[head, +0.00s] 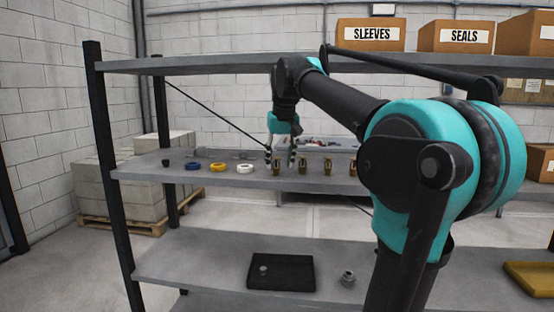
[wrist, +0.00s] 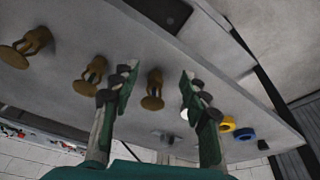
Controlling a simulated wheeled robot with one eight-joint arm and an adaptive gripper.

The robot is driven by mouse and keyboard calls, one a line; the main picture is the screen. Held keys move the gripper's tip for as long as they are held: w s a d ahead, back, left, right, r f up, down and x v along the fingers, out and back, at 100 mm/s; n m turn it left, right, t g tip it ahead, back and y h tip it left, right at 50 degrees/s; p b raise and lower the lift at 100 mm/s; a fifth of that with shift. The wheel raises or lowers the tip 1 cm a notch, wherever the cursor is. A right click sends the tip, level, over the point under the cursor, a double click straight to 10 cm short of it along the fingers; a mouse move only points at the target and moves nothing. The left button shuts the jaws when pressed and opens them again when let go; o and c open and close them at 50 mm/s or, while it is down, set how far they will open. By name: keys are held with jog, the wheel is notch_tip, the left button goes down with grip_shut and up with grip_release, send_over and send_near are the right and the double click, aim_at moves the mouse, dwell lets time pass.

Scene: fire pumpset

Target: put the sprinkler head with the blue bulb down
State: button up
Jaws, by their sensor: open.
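Several brass sprinkler heads stand in a row on the middle shelf (head: 215,178). In the head view I see the leftmost (head: 276,168), then others to its right (head: 302,167), (head: 327,167). My gripper (head: 280,157) is open at the leftmost one. In the wrist view that brass head (wrist: 152,92) shows between the spread fingers of my gripper (wrist: 157,92), apart from both. Two more brass heads (wrist: 90,75), (wrist: 27,46) stand outside the fingers to the left. The bulb colours are too small to tell, so I cannot tell which has the blue bulb.
Left of the sprinkler heads lie a white ring (head: 245,168), a yellow ring (head: 218,167), a blue ring (head: 193,166) and a small black piece (head: 166,163). The lower shelf holds a black tray (head: 300,278) with a small piece inside, and a grey fitting (head: 347,278).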

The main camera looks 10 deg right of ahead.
jog(key=s, duration=0.8)
notch_tip(320, 180, down, 24)
jog(key=s+d, duration=0.3)
jog(key=s+f, duration=0.6)
jog(key=f, duration=0.2)
jog(key=s+d+f+m, duration=0.1)
jog(key=s+f, duration=0.5)
jog(key=f, duration=0.3)
jog(key=shift+d+t, duration=0.3)
jog(key=shift+t, duration=0.1)
